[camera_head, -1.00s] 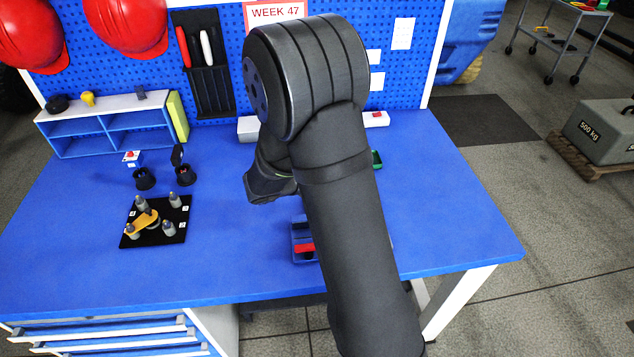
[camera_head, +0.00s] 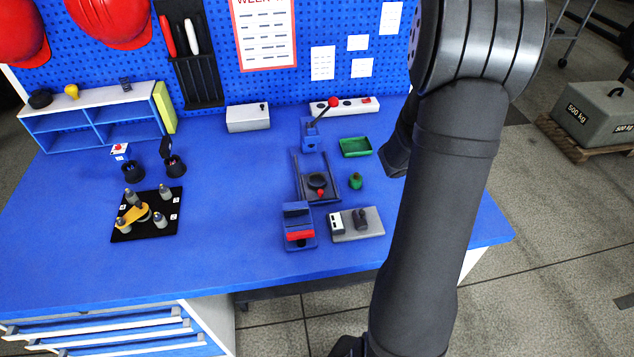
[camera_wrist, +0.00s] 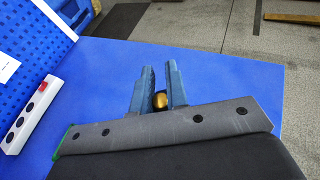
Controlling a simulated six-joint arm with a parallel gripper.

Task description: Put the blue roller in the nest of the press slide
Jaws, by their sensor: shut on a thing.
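In the wrist view my gripper (camera_wrist: 160,80) has its two blue fingers shut on a small brass-coloured thing (camera_wrist: 160,100), seen only in part. No blue roller can be made out in either view. In the head view the press slide (camera_head: 316,182) is a dark carriage between rails, with a round dark nest and a red pointer at its front. The press's blue lever block (camera_head: 311,135) stands behind it and a blue block with a red bar (camera_head: 299,229) in front.
A green tray (camera_head: 356,147) and a small green piece (camera_head: 356,182) lie right of the slide. A grey plate with dark fittings (camera_head: 358,224) is at the front. A black board with pegs (camera_head: 146,222) is at left. Blue table is bare between them.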

